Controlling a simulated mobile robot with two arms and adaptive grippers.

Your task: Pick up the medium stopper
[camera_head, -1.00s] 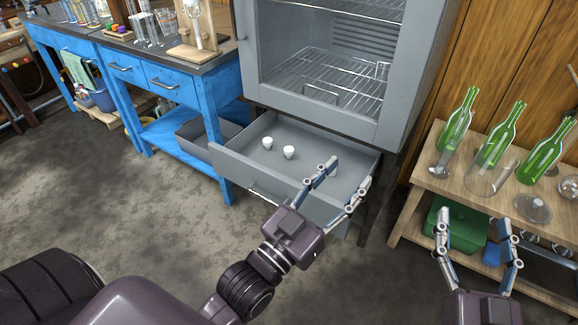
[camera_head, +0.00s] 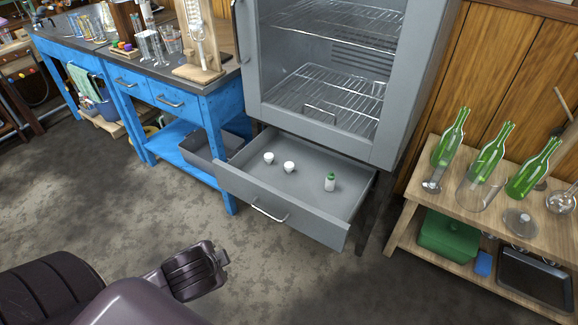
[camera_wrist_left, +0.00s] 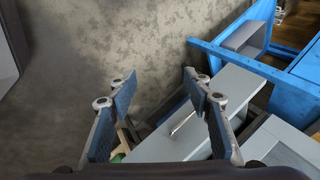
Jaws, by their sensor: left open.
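I cannot make out the medium stopper for certain. Several small coloured pieces (camera_head: 124,46), perhaps stoppers, sit in a wooden holder on the blue bench in the head view; their sizes are too small to compare. My left gripper (camera_wrist_left: 158,84) is open and empty in the left wrist view, with bare floor and a grey drawer front beyond its fingers.
A grey oven cabinet (camera_head: 390,130) with wire racks stands above the drawer. The blue bench (camera_head: 210,105) carries glassware. A wooden shelf (camera_head: 405,222) at right holds green bottles (camera_head: 490,152) and a green box (camera_head: 448,236). Floor before the drawer is clear.

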